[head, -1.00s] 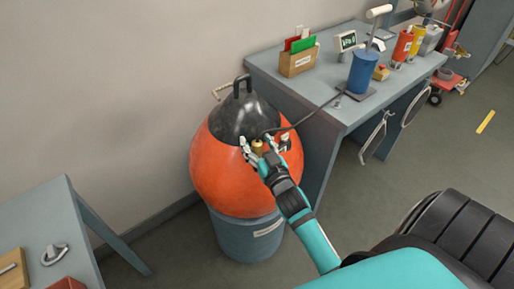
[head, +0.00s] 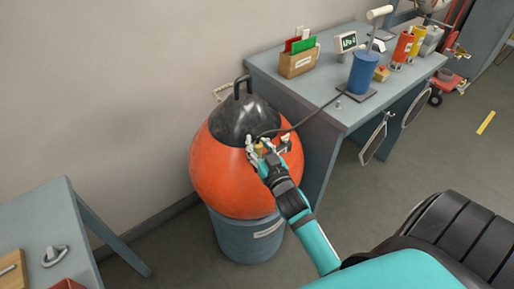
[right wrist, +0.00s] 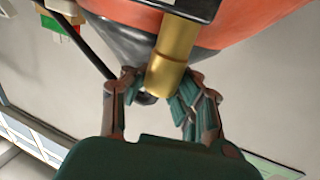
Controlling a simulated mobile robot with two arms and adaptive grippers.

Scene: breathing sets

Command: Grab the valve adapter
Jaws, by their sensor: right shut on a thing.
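The valve adapter is a small brass-coloured piece (head: 261,147) on the upper front of the orange ball with the black cap. In the right wrist view the brass cylinder (right wrist: 172,60) comes down between my fingers. My right gripper (head: 267,148) is at the ball, shut on the brass adapter; its fingertips also show in the right wrist view (right wrist: 162,92). A dark hose (head: 300,124) runs from near the adapter to the bench. My left gripper is not in view.
The orange ball (head: 225,165) rests on a blue-grey drum (head: 240,238). A grey bench (head: 335,115) with a blue cylinder (head: 363,72), a card box (head: 298,62) and bottles stands at right. Another table (head: 50,225) is at lower left. Floor between is clear.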

